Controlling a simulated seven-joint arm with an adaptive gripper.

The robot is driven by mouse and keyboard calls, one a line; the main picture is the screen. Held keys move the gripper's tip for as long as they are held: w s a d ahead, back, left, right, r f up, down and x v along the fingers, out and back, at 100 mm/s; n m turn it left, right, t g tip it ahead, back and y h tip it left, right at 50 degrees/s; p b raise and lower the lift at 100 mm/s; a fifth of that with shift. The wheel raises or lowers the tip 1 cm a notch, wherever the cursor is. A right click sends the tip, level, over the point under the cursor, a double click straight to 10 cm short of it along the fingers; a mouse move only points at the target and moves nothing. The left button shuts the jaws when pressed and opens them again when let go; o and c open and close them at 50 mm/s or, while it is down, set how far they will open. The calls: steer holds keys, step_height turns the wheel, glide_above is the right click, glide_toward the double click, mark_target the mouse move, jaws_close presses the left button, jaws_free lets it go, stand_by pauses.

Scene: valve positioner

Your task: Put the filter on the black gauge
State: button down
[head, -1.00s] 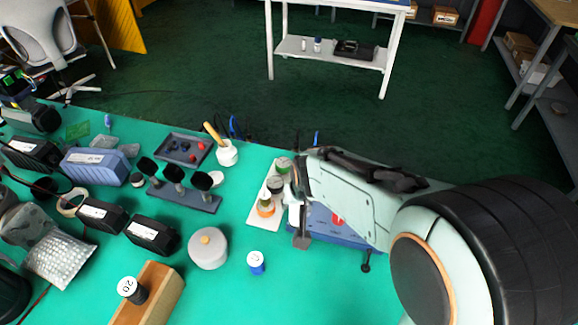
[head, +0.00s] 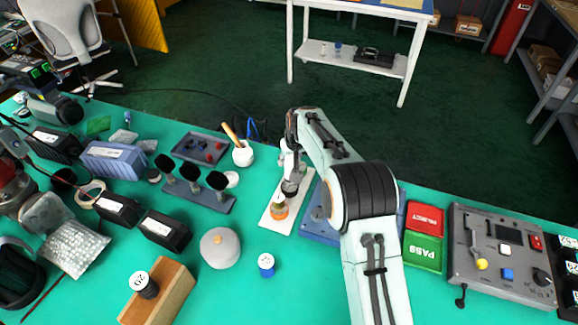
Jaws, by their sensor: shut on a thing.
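A white plate (head: 272,223) stands left of the blue board and carries a row of gauges. The orange gauge (head: 279,209) is at its near end. The black gauge (head: 290,189) is in the middle, partly covered by my gripper. The green gauge is hidden behind my gripper and arm. My gripper (head: 292,175) points down over the middle of the plate, at the black gauge. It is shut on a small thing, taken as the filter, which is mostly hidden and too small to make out. I cannot tell whether it touches the gauge.
A white pot with a wooden handle (head: 243,153) stands just left of the plate. A grey round lidded object (head: 220,247) and a blue-banded cylinder (head: 267,265) stand in front. The blue board (head: 318,228) lies under my arm. A control box (head: 503,257) is at right.

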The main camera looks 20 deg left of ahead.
steer(key=shift+w+a+f, duration=0.1)
steer(key=shift+w+f, duration=0.1)
steer(key=shift+f, duration=0.05)
steer(key=shift+w+a+f, duration=0.1)
steer(key=shift+w+f, duration=0.05)
steer(key=shift+f, duration=1.6)
steer(key=c, duration=0.8)
jaws_free()
steer(key=shift+f, duration=0.1)
